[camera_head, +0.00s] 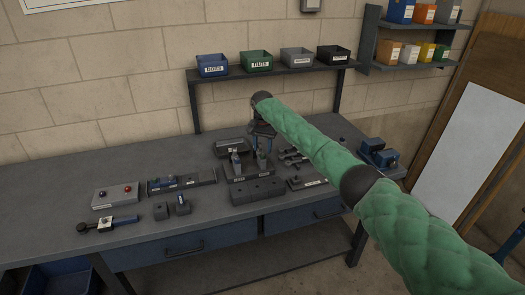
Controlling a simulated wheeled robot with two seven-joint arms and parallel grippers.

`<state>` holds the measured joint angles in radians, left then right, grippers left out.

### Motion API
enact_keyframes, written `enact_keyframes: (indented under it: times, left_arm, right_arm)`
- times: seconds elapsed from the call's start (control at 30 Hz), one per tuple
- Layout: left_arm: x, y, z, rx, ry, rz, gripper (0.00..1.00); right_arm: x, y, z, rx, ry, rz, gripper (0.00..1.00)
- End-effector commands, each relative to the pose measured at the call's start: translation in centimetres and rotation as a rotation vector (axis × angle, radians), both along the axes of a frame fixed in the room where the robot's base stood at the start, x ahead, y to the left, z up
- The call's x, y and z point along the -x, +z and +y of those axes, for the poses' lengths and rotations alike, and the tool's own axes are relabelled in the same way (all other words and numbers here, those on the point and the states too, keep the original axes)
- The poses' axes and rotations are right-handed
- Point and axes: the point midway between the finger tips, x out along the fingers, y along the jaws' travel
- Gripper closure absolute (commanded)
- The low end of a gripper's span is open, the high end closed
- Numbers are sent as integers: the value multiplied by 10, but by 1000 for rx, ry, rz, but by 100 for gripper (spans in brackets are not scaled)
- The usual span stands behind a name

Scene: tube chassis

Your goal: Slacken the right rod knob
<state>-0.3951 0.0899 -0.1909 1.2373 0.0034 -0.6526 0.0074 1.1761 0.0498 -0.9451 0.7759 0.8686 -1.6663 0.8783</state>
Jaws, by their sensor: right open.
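My right arm in a green padded sleeve comes in from the right. My right gripper (263,146) is small in this view, points down over the middle of the bench and is open. Just under and to the left of it stands a dark fixture (257,189) with small upright parts (236,161) and a labelled front block. Which of these small parts is the right rod knob is too small to tell, and the gripper and arm hide part of the area. I cannot tell whether the gripper touches anything. My left gripper is not in view.
A shelf with labelled bins (257,62) stands behind. The bench's left end is clear.

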Motion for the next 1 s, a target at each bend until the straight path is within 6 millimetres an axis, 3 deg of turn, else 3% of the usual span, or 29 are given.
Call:
enact_keyframes:
  times: [0.3,0.63,0.67,0.87,1.0]
  left_arm:
    - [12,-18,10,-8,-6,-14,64]
    - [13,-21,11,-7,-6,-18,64]
    - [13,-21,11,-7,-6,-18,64]
    - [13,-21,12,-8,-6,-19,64]
    - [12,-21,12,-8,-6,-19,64]
  right_arm:
    - [0,-29,0,1,0,0,57]
    - [0,-33,0,-1,1,-1,57]
    - [0,-33,0,0,1,-1,59]
    - [0,-33,0,0,1,-1,98]
    - [0,-33,0,0,2,-1,100]
